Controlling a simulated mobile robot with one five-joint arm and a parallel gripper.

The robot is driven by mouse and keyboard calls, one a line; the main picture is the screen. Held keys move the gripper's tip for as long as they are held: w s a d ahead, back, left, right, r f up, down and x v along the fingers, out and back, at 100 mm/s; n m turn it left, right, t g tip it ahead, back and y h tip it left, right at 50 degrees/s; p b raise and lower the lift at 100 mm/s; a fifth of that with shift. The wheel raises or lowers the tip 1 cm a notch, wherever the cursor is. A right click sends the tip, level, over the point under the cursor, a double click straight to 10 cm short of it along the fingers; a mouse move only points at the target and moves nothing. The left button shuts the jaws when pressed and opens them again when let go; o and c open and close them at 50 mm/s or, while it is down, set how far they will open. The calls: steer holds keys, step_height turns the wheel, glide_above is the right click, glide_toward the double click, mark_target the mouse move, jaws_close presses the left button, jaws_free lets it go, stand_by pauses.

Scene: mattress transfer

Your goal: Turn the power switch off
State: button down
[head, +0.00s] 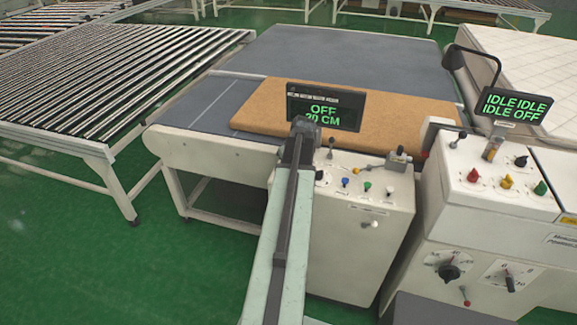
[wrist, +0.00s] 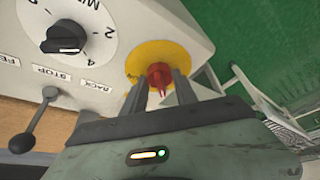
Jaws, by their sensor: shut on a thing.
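A red rotary switch (wrist: 158,70) on a round yellow plate (wrist: 145,56) sits at the edge of the white panel in the wrist view. My gripper (wrist: 161,88) has a finger on each side of the red knob and is shut on it. In the head view my gripper (head: 303,127) is at the left top of the white control box (head: 355,240), and my arm hides the switch there. A display (head: 325,106) above the box reads "OFF" and "20 CM".
A black dial (wrist: 64,39) and a lever (wrist: 36,120) are near my gripper in the wrist view. Small colored buttons (head: 367,186) lie right of my arm. A second console (head: 495,185) with an "IDLE" display stands at right. A brown mattress (head: 400,125) lies behind.

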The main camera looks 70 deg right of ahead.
steer(key=c, duration=1)
jaws_free()
steer(key=p+v, duration=0.7)
steer(key=shift+r, duration=0.35)
